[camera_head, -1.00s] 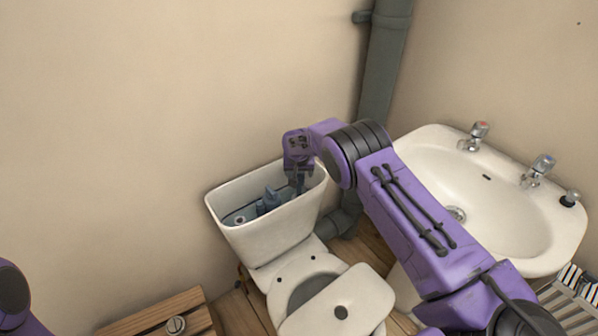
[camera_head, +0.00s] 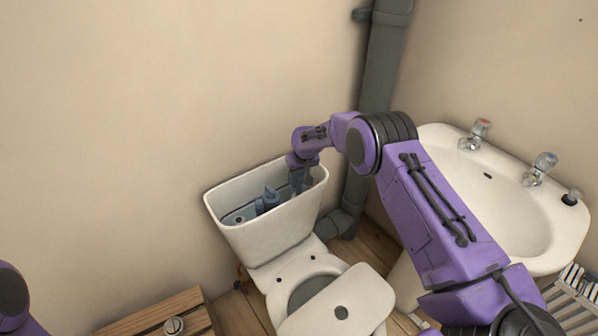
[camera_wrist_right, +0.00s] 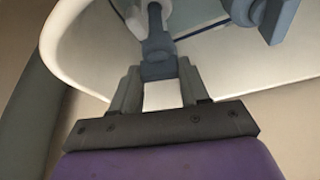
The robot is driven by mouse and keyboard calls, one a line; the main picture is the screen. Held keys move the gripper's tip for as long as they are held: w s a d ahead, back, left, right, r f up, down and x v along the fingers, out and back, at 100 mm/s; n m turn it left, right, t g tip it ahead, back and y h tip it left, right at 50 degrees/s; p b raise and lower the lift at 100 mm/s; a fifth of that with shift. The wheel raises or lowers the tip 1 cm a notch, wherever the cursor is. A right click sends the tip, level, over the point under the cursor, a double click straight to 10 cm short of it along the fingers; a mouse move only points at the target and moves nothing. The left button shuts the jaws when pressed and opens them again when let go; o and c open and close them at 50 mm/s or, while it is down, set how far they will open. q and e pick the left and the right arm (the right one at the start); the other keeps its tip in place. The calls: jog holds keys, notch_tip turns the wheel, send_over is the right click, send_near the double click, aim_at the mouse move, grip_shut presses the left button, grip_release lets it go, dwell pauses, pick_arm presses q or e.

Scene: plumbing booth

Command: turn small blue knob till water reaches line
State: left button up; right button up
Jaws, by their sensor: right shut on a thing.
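The open white cistern (camera_head: 262,236) of the toilet stands against the wall. Blue-grey valve parts (camera_head: 267,199) stand inside it. My right gripper (camera_head: 299,184) reaches down into the right end of the cistern. In the right wrist view its fingers (camera_wrist_right: 162,88) are shut on the small blue knob (camera_wrist_right: 158,60) at the end of a grey-blue fitting. I cannot read the exact level against the line. My left gripper is out of view.
A white basin (camera_head: 515,205) with two taps stands at the right. A grey pipe (camera_head: 383,70) runs down the corner behind my right arm. A wooden stool (camera_head: 150,318) is at the lower left. The wall left of the cistern is clear.

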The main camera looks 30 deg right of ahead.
jog(key=o, duration=1.1)
jog(key=shift+c, duration=0.2)
jog(key=v, duration=1)
jog(key=shift+r, duration=0.3)
jog(key=shift+s, duration=0.1)
